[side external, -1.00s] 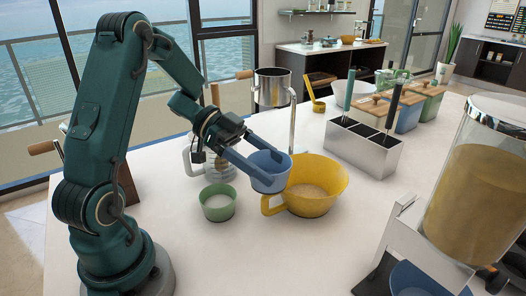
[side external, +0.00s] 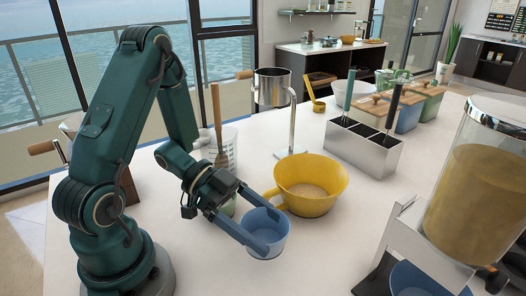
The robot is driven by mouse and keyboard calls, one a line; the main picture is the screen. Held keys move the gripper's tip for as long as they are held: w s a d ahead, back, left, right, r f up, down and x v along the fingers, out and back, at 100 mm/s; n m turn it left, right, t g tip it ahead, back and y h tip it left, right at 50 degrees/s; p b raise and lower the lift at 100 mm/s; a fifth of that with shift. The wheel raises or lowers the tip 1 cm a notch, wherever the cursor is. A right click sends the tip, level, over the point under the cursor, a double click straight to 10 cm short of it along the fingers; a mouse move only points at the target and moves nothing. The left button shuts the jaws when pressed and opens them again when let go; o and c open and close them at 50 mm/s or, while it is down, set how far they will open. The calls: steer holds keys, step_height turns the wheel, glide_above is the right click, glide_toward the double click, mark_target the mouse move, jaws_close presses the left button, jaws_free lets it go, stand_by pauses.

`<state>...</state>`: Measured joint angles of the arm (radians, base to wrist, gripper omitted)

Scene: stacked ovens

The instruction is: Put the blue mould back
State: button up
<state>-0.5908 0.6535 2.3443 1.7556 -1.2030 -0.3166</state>
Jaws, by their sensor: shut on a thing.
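The blue mould (side external: 266,240) is a small round cup, open at the top, in the front middle of the side external view. My gripper (side external: 262,222) is shut on it, with one blue finger on each side of its wall. The mould looks about upright; I cannot tell whether its base touches the white counter. I cannot make out what is inside it. The green mould is mostly hidden behind my gripper, with only a strip of green showing.
A yellow bowl with a handle (side external: 311,190) stands just behind the blue mould. A steel holder (side external: 362,150) stands behind to the right, and a large dispenser (side external: 465,190) at the right. A clear measuring jug (side external: 229,150) stands behind my wrist.

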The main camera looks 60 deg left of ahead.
steer(key=shift+d+f, duration=0.45)
steer(key=shift+d, duration=0.3)
steer(key=shift+w+f, duration=0.1)
steer(key=shift+f, duration=1.95)
steer(key=o, duration=1.1)
steer(key=shift+f, duration=0.1)
